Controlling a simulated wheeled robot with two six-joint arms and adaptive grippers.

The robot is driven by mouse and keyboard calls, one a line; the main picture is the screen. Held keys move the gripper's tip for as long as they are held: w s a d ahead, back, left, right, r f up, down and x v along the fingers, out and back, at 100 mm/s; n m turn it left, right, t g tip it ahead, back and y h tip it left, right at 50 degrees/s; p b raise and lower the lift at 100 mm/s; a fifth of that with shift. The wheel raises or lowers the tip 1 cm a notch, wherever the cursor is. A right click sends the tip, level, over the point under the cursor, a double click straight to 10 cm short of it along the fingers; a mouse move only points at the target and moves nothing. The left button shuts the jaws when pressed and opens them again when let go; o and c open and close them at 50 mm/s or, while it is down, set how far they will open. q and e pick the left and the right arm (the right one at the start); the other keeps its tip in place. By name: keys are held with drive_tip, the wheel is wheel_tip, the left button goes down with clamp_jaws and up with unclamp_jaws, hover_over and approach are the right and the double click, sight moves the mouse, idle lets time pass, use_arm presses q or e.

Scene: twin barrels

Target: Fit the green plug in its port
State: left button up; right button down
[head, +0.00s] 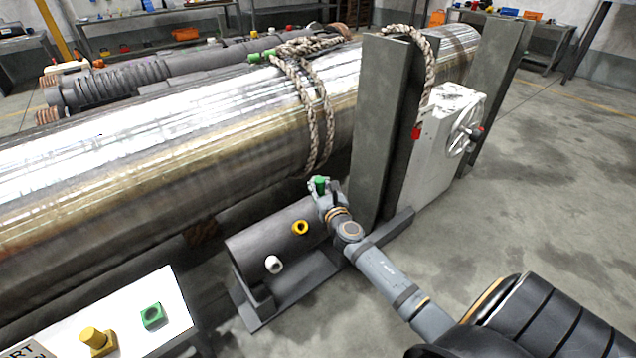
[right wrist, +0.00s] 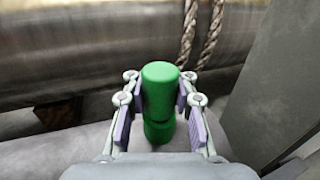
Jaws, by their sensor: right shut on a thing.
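The green plug (head: 320,184) is held upright between the fingers of my right gripper (head: 322,192), above the far end of the grey cylinder. I cannot tell whether that lower part is the plug's own base or a green port. Any green port is hidden by my gripper. My left gripper is out of view.
A white table (head: 175,300) at lower left bears a green holder (head: 152,316) and a yellow plug (head: 95,338). A big shiny barrel (head: 200,120) lies behind the cylinder. A steel post (head: 378,130) stands close right of my gripper. The floor at right is clear.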

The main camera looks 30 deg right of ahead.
drive_tip(key=shift+f+b, duration=0.35)
drive_tip(key=shift+f, duration=0.15)
drive_tip(key=c, duration=1)
unclamp_jaws()
drive_tip(key=shift+s, duration=0.1)
drive_tip(key=v, duration=1.2)
